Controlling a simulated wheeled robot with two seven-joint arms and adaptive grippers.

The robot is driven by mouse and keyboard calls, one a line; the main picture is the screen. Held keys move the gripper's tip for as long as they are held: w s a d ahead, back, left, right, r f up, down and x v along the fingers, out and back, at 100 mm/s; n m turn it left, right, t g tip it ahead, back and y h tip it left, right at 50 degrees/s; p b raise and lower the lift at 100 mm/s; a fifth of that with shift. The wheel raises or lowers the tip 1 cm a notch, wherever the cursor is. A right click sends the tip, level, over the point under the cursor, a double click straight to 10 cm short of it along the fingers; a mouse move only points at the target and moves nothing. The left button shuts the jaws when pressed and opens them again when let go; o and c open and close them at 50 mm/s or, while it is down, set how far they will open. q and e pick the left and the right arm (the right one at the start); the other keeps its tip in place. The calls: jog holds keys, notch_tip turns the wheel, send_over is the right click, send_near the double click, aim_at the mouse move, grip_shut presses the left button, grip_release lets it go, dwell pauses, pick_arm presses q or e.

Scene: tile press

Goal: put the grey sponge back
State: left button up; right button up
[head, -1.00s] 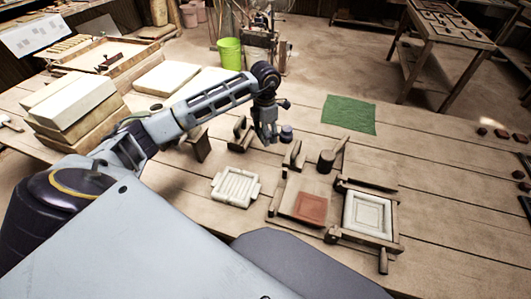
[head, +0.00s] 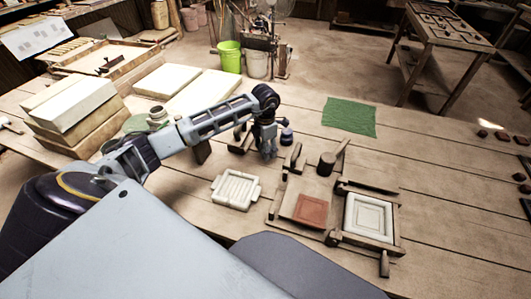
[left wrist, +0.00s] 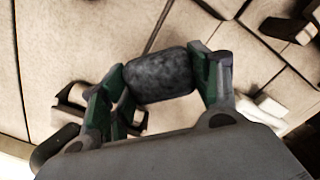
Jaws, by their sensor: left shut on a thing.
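My left gripper (head: 268,152) is over the bench, just behind the tile press, and points down. In the left wrist view the left gripper (left wrist: 162,88) is shut on the grey sponge (left wrist: 160,75), a dark speckled rounded block between its two green-padded fingers. The sponge is hard to make out in the head view. I cannot tell how high it is above the bench. My right gripper is not in view.
The white ribbed mould (head: 236,189), red tile (head: 310,209) and white framed tile (head: 368,215) lie in front. A green cloth (head: 349,117) lies behind right.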

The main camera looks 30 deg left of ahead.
pick_arm(q)
jog(key=shift+f, duration=1.4)
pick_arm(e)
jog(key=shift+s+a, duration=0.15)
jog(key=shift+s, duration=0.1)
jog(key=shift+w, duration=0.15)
pick_arm(q)
jog(key=shift+f, duration=0.1)
jog(key=o, duration=0.9)
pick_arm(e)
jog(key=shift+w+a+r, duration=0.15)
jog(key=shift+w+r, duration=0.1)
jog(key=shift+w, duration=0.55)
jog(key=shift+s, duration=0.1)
